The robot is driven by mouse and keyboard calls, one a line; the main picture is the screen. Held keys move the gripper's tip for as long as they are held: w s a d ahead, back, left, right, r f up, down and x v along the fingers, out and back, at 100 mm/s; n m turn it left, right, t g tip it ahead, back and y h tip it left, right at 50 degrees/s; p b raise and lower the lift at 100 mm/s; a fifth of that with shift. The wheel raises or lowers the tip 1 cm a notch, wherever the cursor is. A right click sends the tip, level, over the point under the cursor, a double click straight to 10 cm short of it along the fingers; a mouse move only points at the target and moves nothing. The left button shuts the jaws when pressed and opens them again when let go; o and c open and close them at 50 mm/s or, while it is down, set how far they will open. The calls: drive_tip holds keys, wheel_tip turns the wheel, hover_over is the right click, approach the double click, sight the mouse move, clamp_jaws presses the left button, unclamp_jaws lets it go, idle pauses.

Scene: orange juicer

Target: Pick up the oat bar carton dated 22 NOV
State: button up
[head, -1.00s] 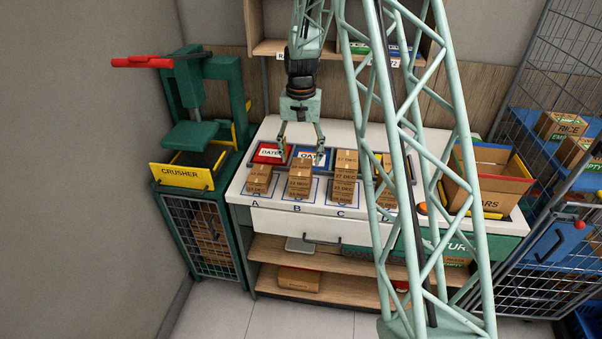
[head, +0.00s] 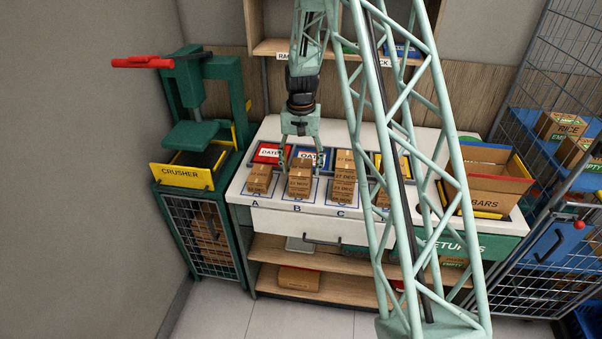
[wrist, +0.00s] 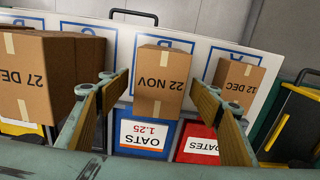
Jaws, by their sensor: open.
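The oat bar carton dated 22 NOV (wrist: 163,80) is brown with a pale tape strip. In the wrist view it sits between my fingers, its printed date facing the camera. In the head view the same carton (head: 300,184) stands in lane B on the white worktop. My gripper (head: 300,170) is over lane B, pointing down, with a finger on each side of the carton. In the wrist view my gripper (wrist: 150,82) is open, with gaps visible beside the carton. Whether the fingertips reach below its top cannot be told.
A 27 DEC carton (wrist: 30,78) stands close beside one finger in the wrist view. A 12 DEC carton (wrist: 238,84) is on the other side, farther off. Blue OATS (wrist: 146,136) and red DATES (wrist: 200,146) labels lie behind the lanes. A crusher (head: 185,174) stands left, an open box (head: 480,185) right.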

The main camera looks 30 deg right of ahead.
sight(301, 167)
drive_tip(key=c, duration=1.1)
drive_tip(key=shift+o, duration=0.2)
drive_tip(key=shift+r, duration=0.2)
drive_tip(key=shift+r, duration=1.55)
drive_tip(key=shift+s+r, duration=0.1)
drive_tip(key=shift+s, duration=0.1)
drive_tip(key=s+a+r+b, duration=0.1)
drive_tip(key=s+a, duration=0.3)
drive_tip(key=s, duration=1.1)
drive_tip(key=shift+a+r, duration=0.2)
